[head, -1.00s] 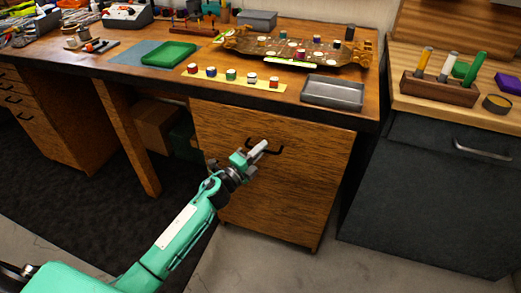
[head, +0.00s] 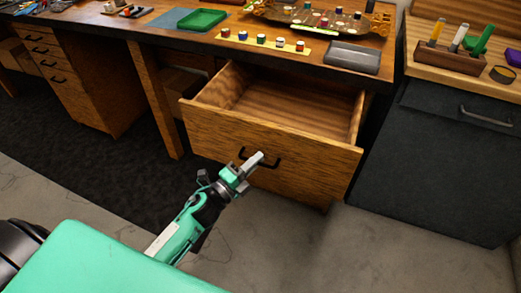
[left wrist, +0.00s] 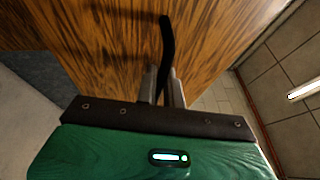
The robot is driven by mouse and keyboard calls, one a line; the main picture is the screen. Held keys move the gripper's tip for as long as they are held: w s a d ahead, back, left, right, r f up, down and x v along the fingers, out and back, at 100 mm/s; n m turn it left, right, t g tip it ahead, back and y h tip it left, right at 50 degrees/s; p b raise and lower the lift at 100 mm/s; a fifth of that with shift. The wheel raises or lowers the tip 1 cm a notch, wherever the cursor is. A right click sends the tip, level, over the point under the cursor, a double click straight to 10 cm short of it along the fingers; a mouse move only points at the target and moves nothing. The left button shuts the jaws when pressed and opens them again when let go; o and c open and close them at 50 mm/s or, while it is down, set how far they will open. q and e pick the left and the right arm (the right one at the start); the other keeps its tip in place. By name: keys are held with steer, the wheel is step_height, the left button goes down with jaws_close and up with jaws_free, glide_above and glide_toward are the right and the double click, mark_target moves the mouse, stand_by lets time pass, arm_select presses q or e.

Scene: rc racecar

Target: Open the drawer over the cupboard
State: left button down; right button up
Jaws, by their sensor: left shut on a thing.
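The wooden drawer (head: 270,136) under the workbench stands pulled out. Its inside shows and looks empty. A black handle (head: 274,161) is on its front, and it also shows in the left wrist view (left wrist: 167,45). My left gripper (head: 256,161) is shut on the handle. In the left wrist view the fingers (left wrist: 162,86) sit on both sides of the handle bar. No separate cupboard door shows clearly below the drawer front. My right gripper is not in view.
The workbench top (head: 330,38) holds a green tray (head: 203,18), a yellow strip with small paint pots (head: 262,41) and a grey tray (head: 352,57). A dark cabinet (head: 435,165) stands close on the right. Bare floor lies in front of the drawer.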

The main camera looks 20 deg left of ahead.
arm_select(q)
steer(key=shift+s, duration=0.65)
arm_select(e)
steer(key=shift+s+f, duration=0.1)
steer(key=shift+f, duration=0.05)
arm_select(q)
steer(key=c, duration=1.8)
jaws_free()
